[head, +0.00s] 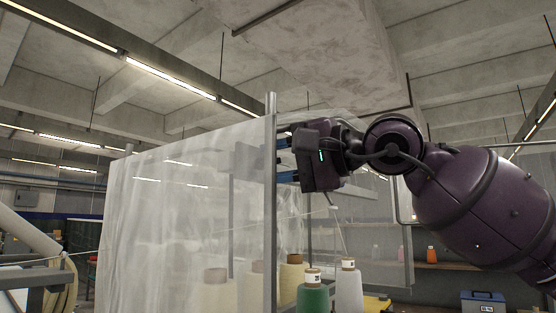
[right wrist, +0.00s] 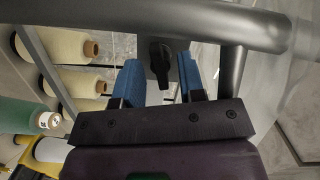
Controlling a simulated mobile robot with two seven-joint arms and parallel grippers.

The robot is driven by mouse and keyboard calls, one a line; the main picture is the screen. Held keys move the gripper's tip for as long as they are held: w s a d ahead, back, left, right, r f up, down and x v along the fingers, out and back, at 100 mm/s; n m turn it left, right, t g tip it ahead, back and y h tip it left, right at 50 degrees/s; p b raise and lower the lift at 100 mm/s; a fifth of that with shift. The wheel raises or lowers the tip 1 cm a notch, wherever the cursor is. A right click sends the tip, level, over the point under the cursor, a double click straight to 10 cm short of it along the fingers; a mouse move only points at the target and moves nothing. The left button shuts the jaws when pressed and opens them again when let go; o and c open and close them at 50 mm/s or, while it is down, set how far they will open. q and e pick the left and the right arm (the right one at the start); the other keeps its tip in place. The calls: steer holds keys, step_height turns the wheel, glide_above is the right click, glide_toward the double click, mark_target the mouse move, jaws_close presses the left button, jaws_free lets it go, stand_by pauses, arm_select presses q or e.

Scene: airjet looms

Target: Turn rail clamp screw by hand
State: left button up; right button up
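A black clamp screw (right wrist: 160,55) with a winged knob hangs at a grey tubular rail (right wrist: 150,12) in the right wrist view. My right gripper (right wrist: 161,70) has its two blue fingers apart, one on each side of the knob, with a visible gap to each. In the head view my right gripper (head: 284,158) reaches in from the right, with its blue fingers at the upright metal post (head: 270,190). The screw cannot be made out in the head view. My left gripper is not in view.
A translucent panel (head: 185,210) stands left of the post. Below my right arm are a green yarn cone (head: 312,297), a pale cone (head: 349,290) and several cream cones. A blue toolbox (head: 483,301) is at lower right. Cream cones (right wrist: 65,85) also show in the right wrist view.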

steer(key=b+v, duration=0.2)
steer(key=v, duration=0.4)
steer(key=shift+s+a, duration=0.2)
steer(key=shift+s, duration=0.2)
steer(key=shift+f, duration=0.1)
steer(key=b+v, duration=0.2)
steer(key=v, duration=0.8)
steer(key=shift+s+d+b, duration=0.2)
steer(key=shift+d+b, duration=0.1)
